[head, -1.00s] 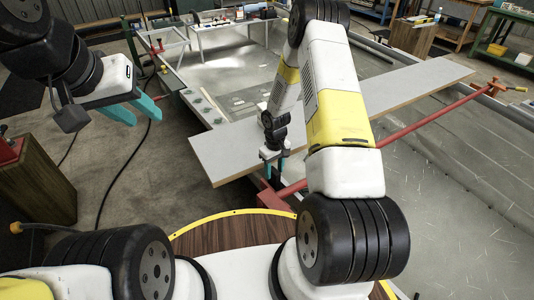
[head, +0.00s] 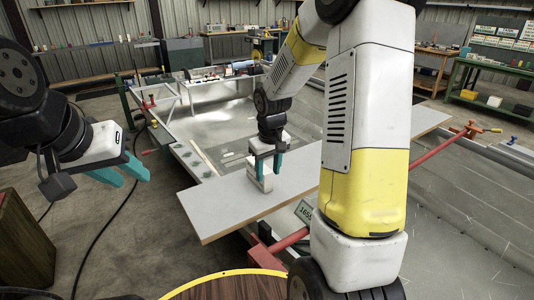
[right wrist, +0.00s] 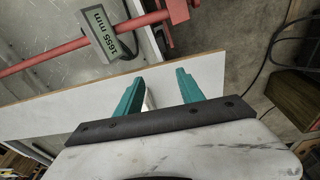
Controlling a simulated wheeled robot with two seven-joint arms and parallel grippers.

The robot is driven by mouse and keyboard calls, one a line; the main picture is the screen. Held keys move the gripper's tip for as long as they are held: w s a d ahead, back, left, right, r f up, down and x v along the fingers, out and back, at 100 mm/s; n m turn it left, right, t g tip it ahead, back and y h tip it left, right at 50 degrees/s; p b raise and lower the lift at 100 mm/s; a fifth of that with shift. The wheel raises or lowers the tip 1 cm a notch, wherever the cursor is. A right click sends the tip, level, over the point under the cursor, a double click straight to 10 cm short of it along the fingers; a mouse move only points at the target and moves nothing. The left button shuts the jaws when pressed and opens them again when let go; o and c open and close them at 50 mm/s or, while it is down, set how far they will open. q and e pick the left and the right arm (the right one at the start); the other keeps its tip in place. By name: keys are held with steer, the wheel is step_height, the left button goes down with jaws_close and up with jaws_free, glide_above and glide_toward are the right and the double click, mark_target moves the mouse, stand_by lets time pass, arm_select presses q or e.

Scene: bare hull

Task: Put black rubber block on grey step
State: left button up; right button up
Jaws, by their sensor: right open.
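I cannot make out a black rubber block in either view. A small pale grey-white block with a stepped outline (head: 259,184) is on the long grey board (head: 223,209) in the head view; I cannot tell if it is the grey step. My right gripper (head: 267,177) is open, pointing down at this block, its teal fingers partly covering it. In the right wrist view the open fingers (right wrist: 160,76) show above the board (right wrist: 75,98), with a pale sliver beside the left finger. My left gripper (head: 134,181) is open and empty at the left, away from the board.
A red bar (head: 431,157) crosses under the board, with a sign reading 1655 mm (right wrist: 104,36) beside it. The large metal hull (head: 475,205) lies around and below. A wooden cabinet (head: 22,240) stands at lower left. The board's left end is clear.

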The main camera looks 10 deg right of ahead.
steer(key=s+a+r+m+t+y, duration=0.1)
steer(key=s+r+t, duration=0.1)
steer(key=s+r, duration=0.7)
steer(key=s+a+r+m+t+y, duration=0.1)
steer(key=s+r+m+t, duration=0.1)
steer(key=s+r, duration=0.8)
steer(key=shift+s+a, duration=0.35)
steer(key=shift+s, duration=0.75)
